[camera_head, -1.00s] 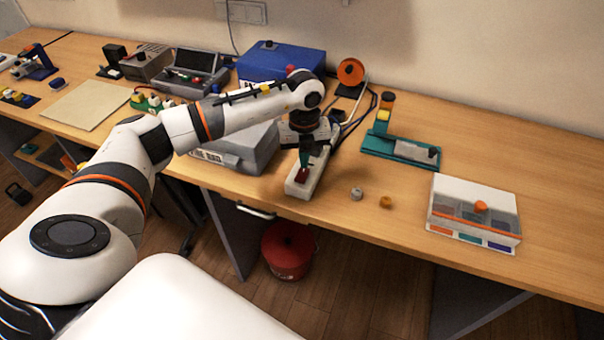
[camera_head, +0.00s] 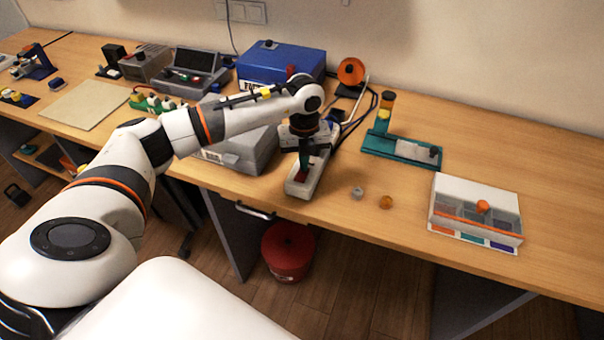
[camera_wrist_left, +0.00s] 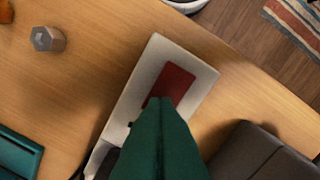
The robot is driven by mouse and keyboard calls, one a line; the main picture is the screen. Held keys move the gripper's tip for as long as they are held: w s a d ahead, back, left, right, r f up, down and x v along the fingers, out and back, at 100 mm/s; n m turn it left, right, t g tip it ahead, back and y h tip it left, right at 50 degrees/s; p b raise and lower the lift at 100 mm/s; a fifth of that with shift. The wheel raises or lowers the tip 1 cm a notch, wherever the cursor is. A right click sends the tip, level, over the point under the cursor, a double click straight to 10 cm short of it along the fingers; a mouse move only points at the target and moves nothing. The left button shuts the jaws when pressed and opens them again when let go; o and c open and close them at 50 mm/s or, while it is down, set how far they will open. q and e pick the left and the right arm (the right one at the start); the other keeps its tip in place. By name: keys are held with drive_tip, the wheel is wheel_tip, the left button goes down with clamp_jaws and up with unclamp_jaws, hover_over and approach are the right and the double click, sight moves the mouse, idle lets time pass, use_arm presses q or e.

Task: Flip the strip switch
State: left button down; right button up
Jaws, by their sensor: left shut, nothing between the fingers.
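The power strip (camera_head: 296,187) is a pale bar lying on the wooden table near its front edge. Its dark red rocker switch (camera_wrist_left: 172,82) shows in the left wrist view, close to one end of the strip. My left gripper (camera_head: 304,169) points down over the strip, with its green fingers shut and empty. In the left wrist view the fingertips (camera_wrist_left: 160,103) are at the near edge of the switch and cover part of it. I cannot tell whether they touch it. My right gripper is not in view.
A grey box (camera_head: 240,152) stands just left of the strip. A grey nut (camera_head: 357,193) and an orange nut (camera_head: 386,202) lie to its right. Further right are a teal fixture (camera_head: 400,150) and a white compartment box (camera_head: 474,212). Dark cables run behind my gripper.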

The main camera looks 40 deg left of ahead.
use_arm(q)
drive_tip(key=shift+f, duration=0.1)
drive_tip(key=shift+r+p, duration=2.4)
drive_tip(key=shift+r, duration=1.15)
